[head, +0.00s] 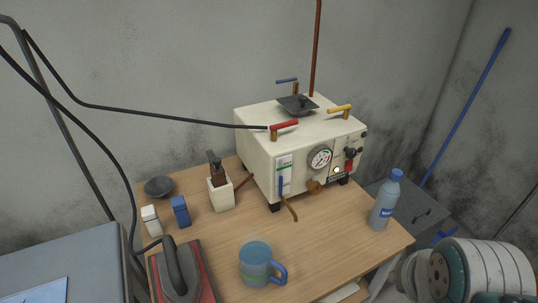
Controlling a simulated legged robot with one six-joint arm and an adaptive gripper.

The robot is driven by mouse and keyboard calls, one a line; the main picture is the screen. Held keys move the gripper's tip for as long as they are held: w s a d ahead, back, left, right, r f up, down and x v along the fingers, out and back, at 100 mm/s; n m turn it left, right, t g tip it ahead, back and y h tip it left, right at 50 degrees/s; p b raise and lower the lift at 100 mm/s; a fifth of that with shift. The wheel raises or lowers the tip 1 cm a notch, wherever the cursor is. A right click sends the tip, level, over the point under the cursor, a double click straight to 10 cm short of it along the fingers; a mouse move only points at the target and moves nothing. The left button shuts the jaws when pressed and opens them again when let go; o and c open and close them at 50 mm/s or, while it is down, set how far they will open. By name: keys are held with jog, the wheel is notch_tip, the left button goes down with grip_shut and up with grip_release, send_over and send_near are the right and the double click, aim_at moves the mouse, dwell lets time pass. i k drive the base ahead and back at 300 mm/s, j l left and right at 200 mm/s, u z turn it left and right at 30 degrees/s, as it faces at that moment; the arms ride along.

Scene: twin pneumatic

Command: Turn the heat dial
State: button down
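A cream steam box (258,165) stands at the back of the wooden table (310,240). Its front panel carries a round white pressure gauge (320,158). To the right of the gauge is a dark knob (350,154) with a red part (349,166) just below it. A small pale round spot, perhaps a lamp (337,170), sits between them and lower. I cannot tell for sure which control is the heat dial, and its setting is too small to read. My arm shows at the bottom right, well away from the panel; my gripper's fingers are out of view.
A blue bottle (383,204) stands right of the box, near the table's right edge. A blue mug (256,264), an iron (176,270) and a white holder (221,194) stand on the table. A valve with a red handle (285,125) tops the box.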

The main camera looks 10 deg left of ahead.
aim_at(351, 152)
jog(key=k+j, duration=0.6)
jog(key=u, duration=0.4)
jog(key=k+j+u, duration=0.1)
jog(key=u, duration=0.35)
jog(key=j+u, duration=0.2)
jog(key=u, duration=1.65)
jog(key=k+l+z, duration=0.1)
jog(key=k+l, duration=0.15)
jog(key=k+l+z, duration=0.1)
jog(key=k+l, duration=0.15)
jog(key=l, duration=0.15)
jog(key=k+l+z, duration=0.2)
jog(key=k+l, duration=0.2)
jog(key=l, duration=0.3)
jog(key=k+l+z, duration=0.1)
jog(key=l, duration=0.25)
jog(key=k+l+z, duration=0.1)
jog(key=k+l, duration=0.2)
jog(key=k+l+z, duration=0.1)
jog(key=l, duration=0.4)
jog(key=k+l+z, duration=0.1)
jog(key=l, duration=0.3)
jog(key=l+z, duration=0.1)
jog(key=l, duration=0.7)
